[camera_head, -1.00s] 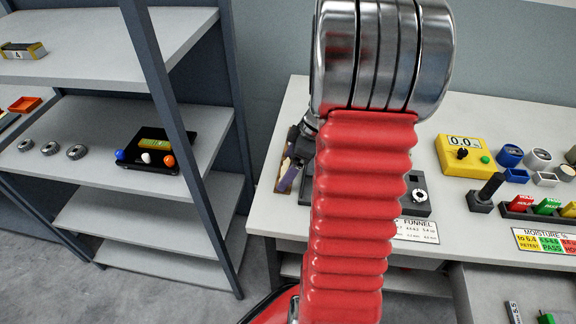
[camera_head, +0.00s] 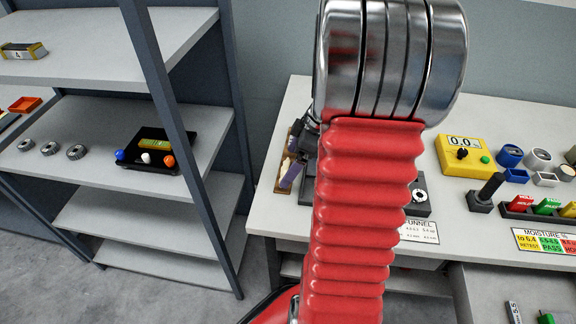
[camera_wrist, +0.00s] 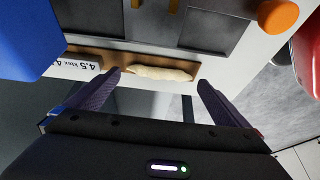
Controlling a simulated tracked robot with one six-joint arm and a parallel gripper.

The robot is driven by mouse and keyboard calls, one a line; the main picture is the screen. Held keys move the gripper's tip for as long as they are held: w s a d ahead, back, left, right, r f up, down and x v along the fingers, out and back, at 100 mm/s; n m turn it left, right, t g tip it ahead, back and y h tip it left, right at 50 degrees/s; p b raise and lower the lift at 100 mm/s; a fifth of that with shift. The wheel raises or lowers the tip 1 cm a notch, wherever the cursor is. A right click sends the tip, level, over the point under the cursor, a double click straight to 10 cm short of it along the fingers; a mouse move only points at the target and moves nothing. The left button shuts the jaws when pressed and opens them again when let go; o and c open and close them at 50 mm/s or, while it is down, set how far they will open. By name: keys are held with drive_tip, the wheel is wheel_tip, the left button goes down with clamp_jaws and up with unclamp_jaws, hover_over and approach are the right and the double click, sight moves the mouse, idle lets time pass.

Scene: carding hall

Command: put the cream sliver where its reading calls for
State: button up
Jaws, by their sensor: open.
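The cream sliver (camera_wrist: 160,73) lies lengthwise on a narrow brown wooden tray (camera_wrist: 120,60) in the wrist view. My gripper (camera_wrist: 159,80) is open, with one dark purple finger on each side of the sliver's near edge; I cannot tell whether they touch it. In the head view my gripper (camera_head: 293,172) is at the bench's left end, partly hidden behind my red arm sleeve. The yellow meter (camera_head: 472,158) reads 0.0. A moisture card (camera_head: 543,241) shows yellow RETEST, green PASS and red bands, its right edge cut off.
Red and green marked blocks (camera_head: 547,206) stand in a rack, with a black lever (camera_head: 487,190) beside it. Blue and white cups (camera_head: 510,156) stand behind. A shelf unit (camera_head: 150,205) is at left. A blue block (camera_wrist: 25,40) and orange knob (camera_wrist: 278,15) flank the wrist view.

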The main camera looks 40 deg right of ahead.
drive_tip(key=v, duration=0.9)
drive_tip(key=shift+r, duration=0.35)
drive_tip(key=shift+d, duration=0.1)
drive_tip(key=a+r+m+h, duration=0.1)
drive_tip(key=a+r+m, duration=0.3)
drive_tip(key=a, duration=1.2)
drive_tip(key=s+a+r+m+t, duration=0.1)
drive_tip(key=s+a, duration=0.2)
drive_tip(key=a, duration=0.4)
drive_tip(key=s+a+r+m+t+h, duration=0.1)
drive_tip(key=s+a+m, duration=0.1)
drive_tip(key=a, duration=0.5)
drive_tip(key=shift+s+r+m+h, duration=0.3)
drive_tip(key=shift+s+r, duration=0.1)
drive_tip(key=shift+s, duration=0.45)
drive_tip(key=shift+a, duration=0.1)
drive_tip(key=shift+c, duration=0.6)
